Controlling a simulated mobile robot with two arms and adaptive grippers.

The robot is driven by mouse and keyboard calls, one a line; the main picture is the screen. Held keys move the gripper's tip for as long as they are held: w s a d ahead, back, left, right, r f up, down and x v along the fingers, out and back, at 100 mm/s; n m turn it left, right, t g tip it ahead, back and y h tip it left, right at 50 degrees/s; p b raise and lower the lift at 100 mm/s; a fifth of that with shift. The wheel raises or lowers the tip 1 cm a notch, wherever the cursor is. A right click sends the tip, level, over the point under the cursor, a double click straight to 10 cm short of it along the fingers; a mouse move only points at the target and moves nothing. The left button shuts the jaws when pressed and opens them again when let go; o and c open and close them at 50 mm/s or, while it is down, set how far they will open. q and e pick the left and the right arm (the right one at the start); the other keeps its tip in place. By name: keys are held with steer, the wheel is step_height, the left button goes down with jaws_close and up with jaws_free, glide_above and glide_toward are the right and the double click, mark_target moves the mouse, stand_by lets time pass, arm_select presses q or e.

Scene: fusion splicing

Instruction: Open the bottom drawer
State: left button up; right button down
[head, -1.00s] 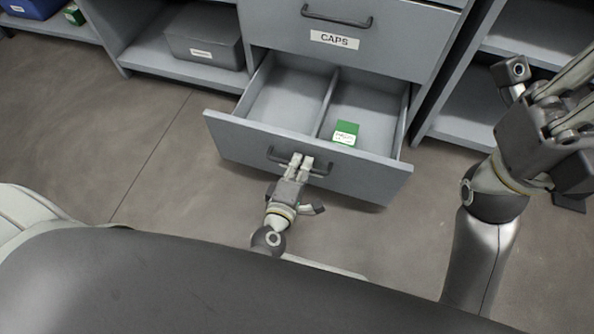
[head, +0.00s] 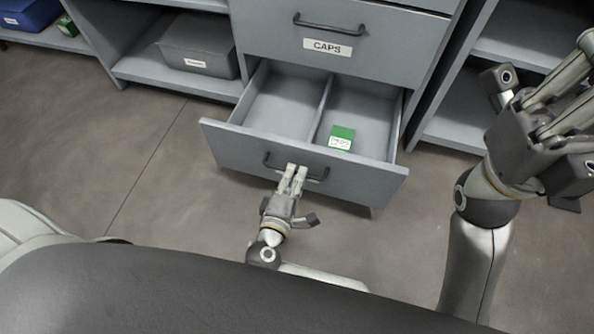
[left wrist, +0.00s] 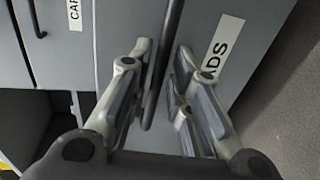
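The bottom drawer (head: 230,148) is pulled well out of the grey cabinet, its two compartments showing. My left gripper (head: 296,169) is at the drawer's dark bar handle (head: 268,160). In the left wrist view the handle (left wrist: 165,65) runs between the spread fingers (left wrist: 160,85), with gaps visible on both sides, so the gripper is open around it. A label ending in "DS" (left wrist: 218,48) is on the drawer front there. My right gripper (head: 573,85) is raised at the right edge, partly cut off, away from the drawer.
A green and white box (head: 341,138) lies in the drawer's right compartment. The closed CAPS drawer (head: 390,40) is above. A grey bin (head: 197,50) and a blue bin (head: 28,15) sit on shelves at left. The floor (head: 150,170) before the drawer is clear.

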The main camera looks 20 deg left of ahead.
arm_select(q)
steer(key=v, duration=1)
